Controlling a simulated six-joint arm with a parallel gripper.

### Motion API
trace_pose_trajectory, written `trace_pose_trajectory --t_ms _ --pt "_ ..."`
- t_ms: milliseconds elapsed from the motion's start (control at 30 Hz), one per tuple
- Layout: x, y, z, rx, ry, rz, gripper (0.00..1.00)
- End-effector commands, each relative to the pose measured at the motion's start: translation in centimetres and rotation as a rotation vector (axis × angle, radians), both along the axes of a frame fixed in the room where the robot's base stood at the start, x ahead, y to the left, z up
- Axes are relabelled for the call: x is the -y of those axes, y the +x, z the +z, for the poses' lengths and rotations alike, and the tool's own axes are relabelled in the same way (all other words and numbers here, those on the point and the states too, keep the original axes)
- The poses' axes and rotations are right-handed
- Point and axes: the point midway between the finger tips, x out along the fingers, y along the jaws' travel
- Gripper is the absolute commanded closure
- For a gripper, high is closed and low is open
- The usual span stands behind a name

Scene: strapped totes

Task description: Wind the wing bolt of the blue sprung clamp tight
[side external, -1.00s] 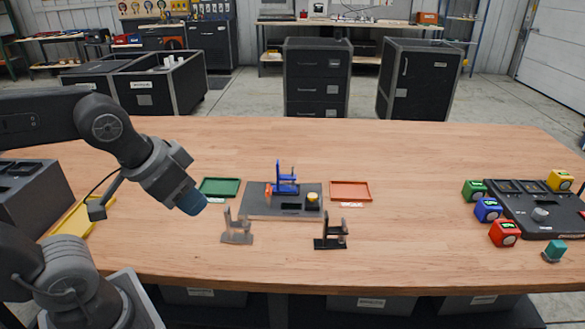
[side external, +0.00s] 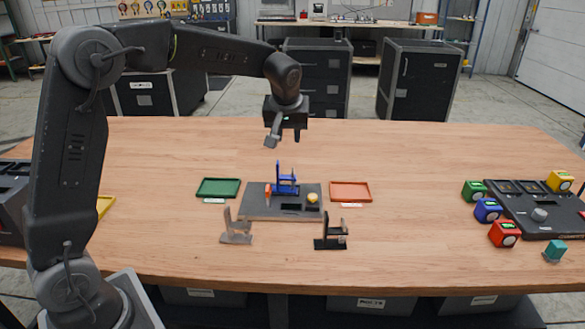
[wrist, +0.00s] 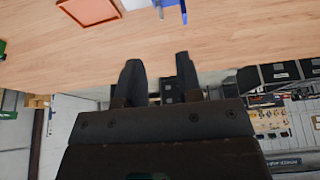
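The blue sprung clamp (side external: 287,187) stands upright on a dark grey base plate (side external: 255,209) at the middle of the table. A small orange-red piece (side external: 268,192) shows at its left side; I cannot tell whether it is the wing bolt. My gripper (side external: 285,137) is above and slightly behind the clamp, clear of it. In the wrist view my gripper (wrist: 160,80) has its two fingers apart with nothing between them. A blue part of the clamp (wrist: 172,4) shows at the top edge there, mostly out of frame.
A green tray (side external: 219,195) and an orange tray (side external: 365,183) flank the plate. A grey clamp (side external: 237,238) and a black clamp (side external: 325,243) stand in front. Several coloured cubes surround a dark panel (side external: 521,219) at right.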

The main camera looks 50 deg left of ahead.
Motion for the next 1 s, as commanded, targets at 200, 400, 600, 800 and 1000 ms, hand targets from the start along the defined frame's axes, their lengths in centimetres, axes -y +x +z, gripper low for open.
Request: trace_pose_trajectory --t_ms 200,400,600,800,1000 --pt "-0.9 1.9 -1.7 -0.001 0.002 0.05 0.67" --pt "-1.6 2.5 -4.1 -0.004 0.002 0.05 0.67" --pt "-2.7 3.6 -8.0 -0.005 0.001 0.05 0.67" --pt "-3.7 4.6 -11.4 -0.002 0.002 0.05 0.67" --pt "-4.4 5.2 -13.5 -0.001 0.001 0.049 0.67"
